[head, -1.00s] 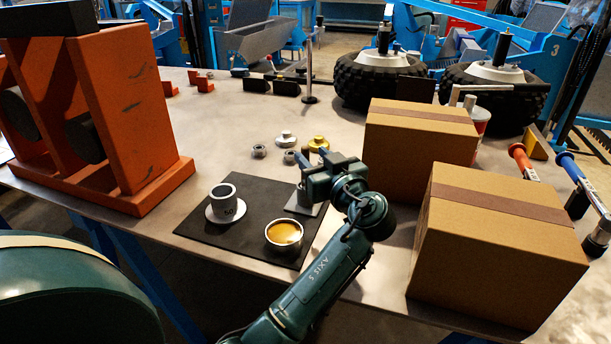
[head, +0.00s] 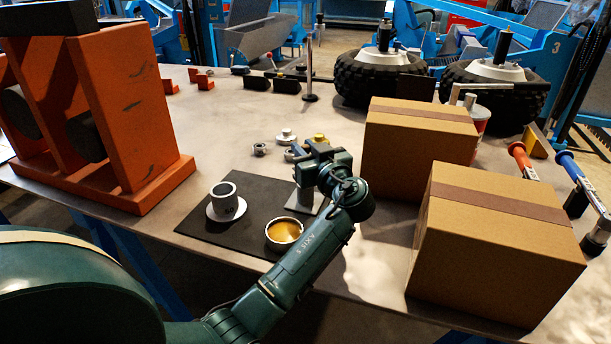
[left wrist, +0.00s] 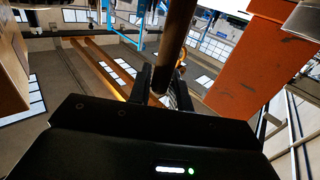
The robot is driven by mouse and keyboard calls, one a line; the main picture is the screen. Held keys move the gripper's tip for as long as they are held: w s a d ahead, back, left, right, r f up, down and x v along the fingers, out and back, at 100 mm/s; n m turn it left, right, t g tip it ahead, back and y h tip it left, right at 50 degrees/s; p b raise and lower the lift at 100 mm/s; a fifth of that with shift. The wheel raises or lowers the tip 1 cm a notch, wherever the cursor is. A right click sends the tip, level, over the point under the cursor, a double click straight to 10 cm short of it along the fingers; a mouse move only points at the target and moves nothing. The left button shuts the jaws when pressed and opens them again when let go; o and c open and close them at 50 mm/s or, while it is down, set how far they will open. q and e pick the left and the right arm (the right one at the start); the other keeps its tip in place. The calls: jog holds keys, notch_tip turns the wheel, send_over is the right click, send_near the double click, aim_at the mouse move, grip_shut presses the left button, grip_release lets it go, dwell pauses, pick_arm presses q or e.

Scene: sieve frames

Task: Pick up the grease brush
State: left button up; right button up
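My left gripper (head: 311,154) is over the far right part of a dark mat, above a small grey stand (head: 304,199). The left wrist view shows its two dark fingers (left wrist: 163,84) apart, with a brown rod (left wrist: 178,35), probably the grease brush handle, running between them. I see some room beside the rod and no clear grip. The gripper hides most of the brush in the head view, and its bristles do not show. A round tin (head: 284,233) with amber content sits on the mat. My right gripper is not in view.
A grey cup (head: 226,198) stands on a white saucer at the left of the dark mat (head: 246,238). Two cardboard boxes (head: 497,245) stand close on the right. An orange frame (head: 135,110) stands at the left. Small metal parts (head: 287,136) lie behind the gripper.

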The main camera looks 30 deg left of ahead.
pick_arm(q)
grip_shut()
